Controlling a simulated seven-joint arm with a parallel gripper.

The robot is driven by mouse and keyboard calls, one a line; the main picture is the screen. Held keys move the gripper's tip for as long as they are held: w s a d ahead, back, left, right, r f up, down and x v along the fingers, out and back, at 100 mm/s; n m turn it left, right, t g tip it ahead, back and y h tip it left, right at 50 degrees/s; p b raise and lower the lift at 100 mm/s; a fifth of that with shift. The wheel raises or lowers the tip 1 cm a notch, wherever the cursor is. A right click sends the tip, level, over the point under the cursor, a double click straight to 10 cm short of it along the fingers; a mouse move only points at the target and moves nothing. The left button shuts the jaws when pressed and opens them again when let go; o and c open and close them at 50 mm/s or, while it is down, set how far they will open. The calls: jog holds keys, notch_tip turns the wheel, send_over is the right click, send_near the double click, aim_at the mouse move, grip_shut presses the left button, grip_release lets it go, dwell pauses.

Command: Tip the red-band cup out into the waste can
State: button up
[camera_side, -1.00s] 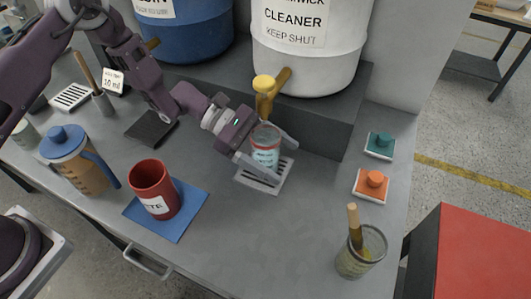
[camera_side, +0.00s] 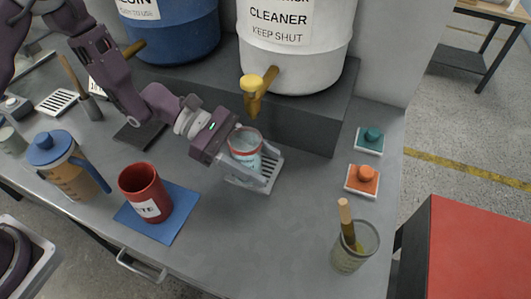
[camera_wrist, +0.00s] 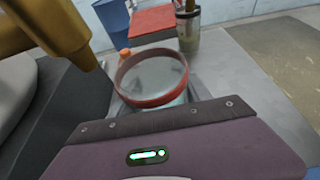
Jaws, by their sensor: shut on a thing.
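The red-band cup (camera_side: 243,142) is a clear cup with a red rim. It is between the fingers of my gripper (camera_side: 264,167), which is shut on it. The cup looks upright, over or just above the slotted drip tray (camera_side: 274,162); I cannot tell whether they touch. In the wrist view the cup's red rim (camera_wrist: 150,102) is seen from above, with a pale grey inside; its contents are unclear. A red can (camera_side: 137,178) with a partly visible label ending in "TE" stands on a blue mat (camera_side: 183,215), left of the gripper.
The cleaner drum's yellow tap (camera_side: 252,84) is just above and behind the cup. A blue-lidded jug (camera_side: 48,147) stands left of the red can. The front middle bench is clear.

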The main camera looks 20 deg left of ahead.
jog(key=s+r, duration=0.5)
jog(key=s, duration=0.4)
jog(key=a+r+m+g, duration=0.3)
jog(key=a+r, duration=0.3)
jog(key=a, duration=0.2)
jog(key=s+a+f+n+g+y, duration=0.1)
jog(key=s+a+y, duration=0.1)
jog(key=a+y, duration=0.6)
jog(key=s+a+f+n+g+y, duration=0.1)
jog(key=s+a+f+g+y, duration=0.1)
jog(key=a+y, duration=0.6)
jog(key=s+y, duration=0.1)
jog(key=y, duration=0.3)
jog(key=shift+s+f+n, duration=0.15)
jog(key=shift+s+n, duration=0.2)
jog(key=shift+n, duration=0.05)
dwell(3.0)
